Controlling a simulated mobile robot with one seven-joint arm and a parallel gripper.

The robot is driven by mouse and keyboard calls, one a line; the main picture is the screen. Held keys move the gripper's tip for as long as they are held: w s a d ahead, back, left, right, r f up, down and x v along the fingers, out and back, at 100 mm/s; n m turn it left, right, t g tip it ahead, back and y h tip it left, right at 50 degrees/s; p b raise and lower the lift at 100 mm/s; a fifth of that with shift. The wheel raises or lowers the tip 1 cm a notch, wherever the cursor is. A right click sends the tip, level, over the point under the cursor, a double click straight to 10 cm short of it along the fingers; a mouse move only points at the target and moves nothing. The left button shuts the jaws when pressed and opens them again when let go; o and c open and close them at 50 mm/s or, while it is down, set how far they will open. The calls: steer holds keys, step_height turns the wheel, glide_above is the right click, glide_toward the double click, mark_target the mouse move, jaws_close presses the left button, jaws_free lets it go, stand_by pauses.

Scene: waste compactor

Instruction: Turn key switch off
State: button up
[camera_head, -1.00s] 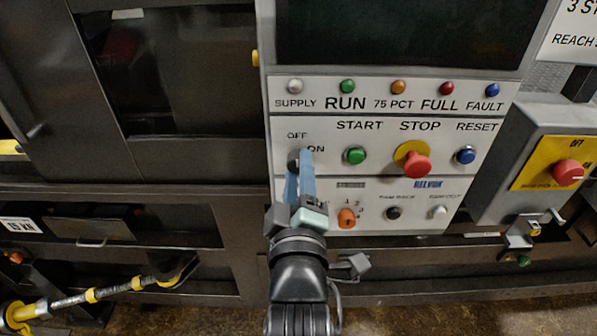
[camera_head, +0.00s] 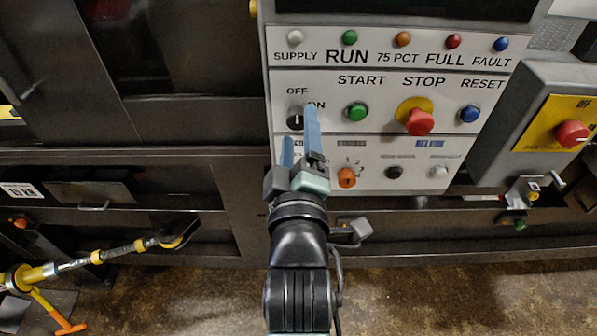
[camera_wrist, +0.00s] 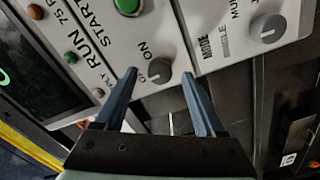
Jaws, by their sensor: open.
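The key switch (camera_head: 295,120) is a small round black knob at the left of the white control panel (camera_head: 385,140), below the labels OFF and ON. Its white mark looks upright, toward OFF, in the head view. It also shows as a dark grey knob in the wrist view (camera_wrist: 160,71). My gripper (camera_head: 300,126) has two blue fingers, spread apart and empty. In the wrist view, the gripper (camera_wrist: 159,75) has its fingertips on either side of the knob in the picture. The gap between fingertips and knob is hard to judge, but they look clear of it.
A green start button (camera_head: 357,112), a red stop button (camera_head: 420,122) and a blue reset button (camera_head: 469,114) sit to the right.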

steer(key=s+p, duration=0.2)
steer(key=s, duration=0.9)
steer(key=shift+s, duration=0.3)
steer(key=w+r+m+t+b, duration=0.4)
steer(key=r+m+t, duration=0.15)
steer(key=r, duration=1.05)
steer(key=s+r+m+t+b, duration=0.1)
steer(key=s+r+m+t, duration=0.1)
steer(key=r, duration=0.5)
steer(key=s+r+m+t+b, duration=0.1)
steer(key=r+m, duration=0.3)
steer(key=r, duration=0.4)
steer(key=shift+s+m+t, duration=0.35)
steer(key=shift+s+t, duration=0.1)
steer(key=shift+s, duration=0.35)
